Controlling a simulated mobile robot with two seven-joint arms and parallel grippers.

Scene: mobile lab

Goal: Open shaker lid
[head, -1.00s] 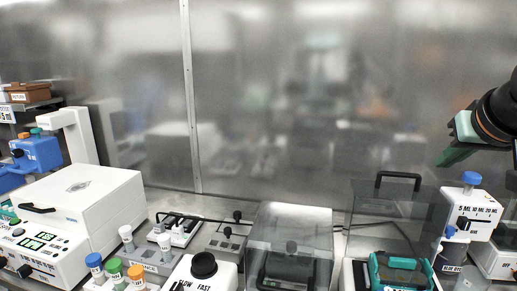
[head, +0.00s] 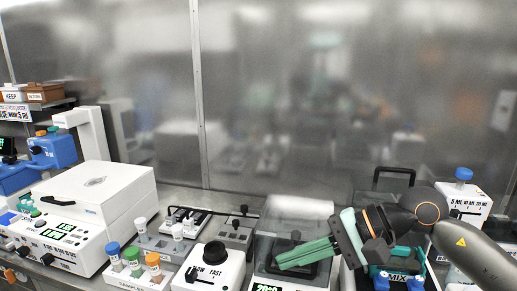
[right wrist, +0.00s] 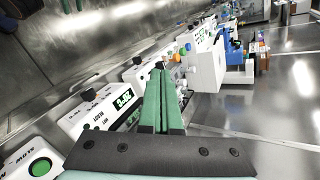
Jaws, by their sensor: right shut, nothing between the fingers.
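A boxy unit with a smoky see-through lid (head: 300,212) stands at lower centre in the head view. Its lid is down, and a green display shows at its front edge. To its right, another clear lid with a black handle (head: 394,170) stands raised behind a unit marked MIX (head: 396,279). I cannot tell from labels which one is the shaker. My right gripper (head: 281,262) is shut and empty. Its green fingers point left across the front of the smoky lid, hiding part of it; contact is unclear. The shut fingers also show in the right wrist view (right wrist: 160,72). My left gripper is out of view.
A SLOW/FAST dial unit (head: 212,265) stands left of the smoky-lidded unit. A rack with capped tubes (head: 132,260) and a large white lidded machine (head: 90,195) are farther left. A white dispenser with a blue cap (head: 463,195) stands at right. A metal wall closes the back.

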